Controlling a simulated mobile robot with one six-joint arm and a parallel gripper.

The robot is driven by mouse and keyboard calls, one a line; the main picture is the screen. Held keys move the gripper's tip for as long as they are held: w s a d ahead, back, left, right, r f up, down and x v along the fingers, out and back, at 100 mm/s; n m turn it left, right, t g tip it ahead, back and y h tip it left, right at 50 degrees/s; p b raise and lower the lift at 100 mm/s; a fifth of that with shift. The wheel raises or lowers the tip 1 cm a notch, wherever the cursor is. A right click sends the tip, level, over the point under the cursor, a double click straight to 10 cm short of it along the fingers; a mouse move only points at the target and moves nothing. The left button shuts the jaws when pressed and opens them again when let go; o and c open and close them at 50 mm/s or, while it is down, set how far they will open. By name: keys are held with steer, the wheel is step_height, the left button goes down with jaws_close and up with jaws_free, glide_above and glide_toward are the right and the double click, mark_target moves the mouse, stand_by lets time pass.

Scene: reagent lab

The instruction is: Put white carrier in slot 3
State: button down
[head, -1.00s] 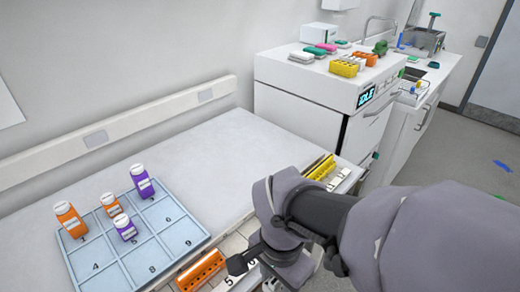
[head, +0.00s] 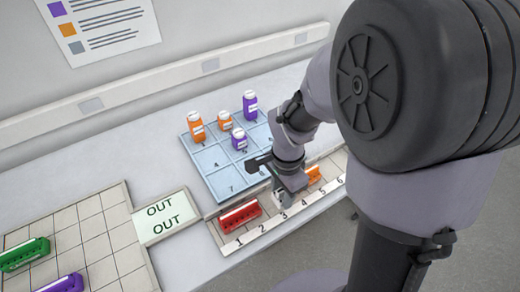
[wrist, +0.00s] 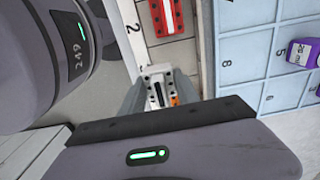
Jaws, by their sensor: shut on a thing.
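My gripper (head: 281,192) points down over the numbered rack (head: 230,243), behind label 3 (head: 284,215). It is shut on the white carrier (wrist: 155,72), which shows between the grey fingers in the wrist view. In the head view the carrier is mostly hidden by the gripper. The carrier is at or just above the rack at slot 3; I cannot tell whether it touches the rack floor. A red carrier (head: 240,215) sits to its left, behind labels 1 and 2. An orange carrier (head: 314,175) sits to its right, partly hidden.
A blue numbered tray (head: 205,160) with orange and purple bottles stands behind the rack. At left are an OUT sign (head: 163,217) and a tiled area (head: 100,225) with a green carrier (head: 25,254) and a purple carrier (head: 62,284). The rack's front edge borders the open floor.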

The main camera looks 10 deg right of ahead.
mark_target(273, 195)
steer(key=shift+w+a+f, duration=0.1)
steer(key=shift+w+a, duration=0.2)
steer(key=shift+w, duration=0.25)
steer(key=shift+w+a+f, duration=0.1)
steer(key=shift+w+a, duration=0.2)
steer(key=shift+w, duration=0.25)
steer(key=f+b, duration=0.1)
steer(key=f, duration=0.1)
steer(key=f+b, duration=0.1)
steer(key=shift+w+a+f, duration=0.2)
steer(key=shift+f, duration=0.15)
steer(key=shift+r, duration=0.15)
steer(key=c, duration=1.2)
jaws_free()
